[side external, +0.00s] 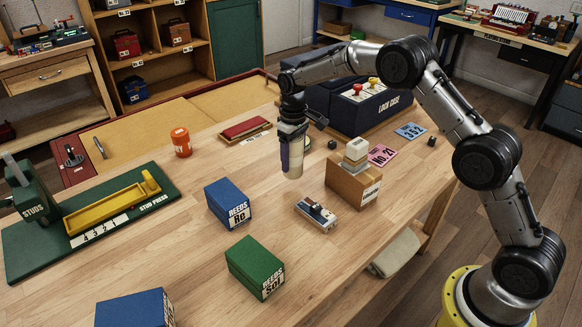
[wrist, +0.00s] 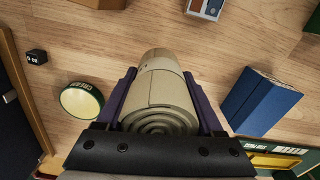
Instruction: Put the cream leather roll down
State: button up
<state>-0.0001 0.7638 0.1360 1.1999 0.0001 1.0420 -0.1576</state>
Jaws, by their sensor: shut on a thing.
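The cream leather roll (side external: 293,165) is upright between the fingers of my gripper (side external: 289,150), over the middle of the wooden table. In the wrist view the roll (wrist: 160,88) shows its spiral end toward the camera, with a band around its far part. The purple fingers of my gripper (wrist: 161,98) press on it from both sides. I cannot tell whether its lower end touches the table. A round tin marked CREAM (wrist: 82,103) stands beside it in the wrist view.
Blue reed box (side external: 227,203) stands left of the roll, brown box (side external: 352,185) right, and a small block device (side external: 315,213) in front. Orange canister (side external: 181,142), red case (side external: 245,129) and blue lock case (side external: 362,100) lie behind. Bare wood surrounds the roll.

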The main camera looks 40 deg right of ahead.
aim_at(291, 167)
jog(key=shift+w+f, duration=0.3)
jog(key=shift+f, duration=0.05)
jog(key=shift+w+f, duration=0.15)
jog(key=shift+f, duration=1.5)
jog(key=shift+f, duration=0.2)
jog(key=o, duration=1.5)
jog(key=shift+c, duration=0.2)
jog(key=shift+r, duration=0.15)
